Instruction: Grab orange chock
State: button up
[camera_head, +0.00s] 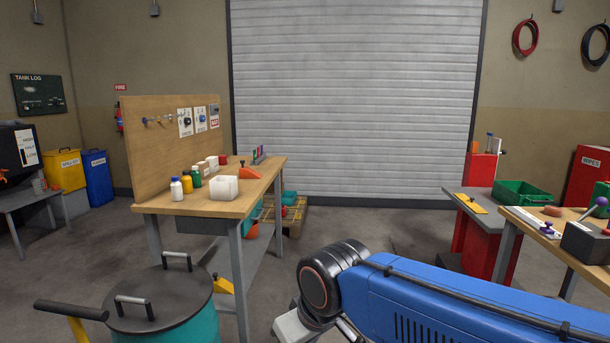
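An orange wedge-shaped chock (249,173) with a small dark knob at its top lies on the wooden workbench (210,208), near its right edge and just behind an open white box (224,187). My blue arm reaches in from the lower right, apart from the bench. The fingers of my gripper are not visible; only a grey piece below the black wrist joint shows at the bottom edge. Another orange object (252,231), partly hidden, sits on the lower level under the bench.
Small bottles (177,188) stand on the bench's front left, with a pegboard behind. A teal drum (166,319) with a dark lid and handles stands in front of the bench. Another table (555,240) with tools is at the right. Open floor (355,225) lies between.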

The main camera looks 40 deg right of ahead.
aim_at(245, 173)
jog(key=z, duration=0.6)
jog(key=i+l, duration=0.3)
jog(key=i, duration=0.2)
jog(key=i+l, duration=0.25)
jog(key=i, duration=0.25)
jog(key=i+l+u, duration=0.1)
jog(key=i+l, duration=0.2)
jog(key=i, duration=0.2)
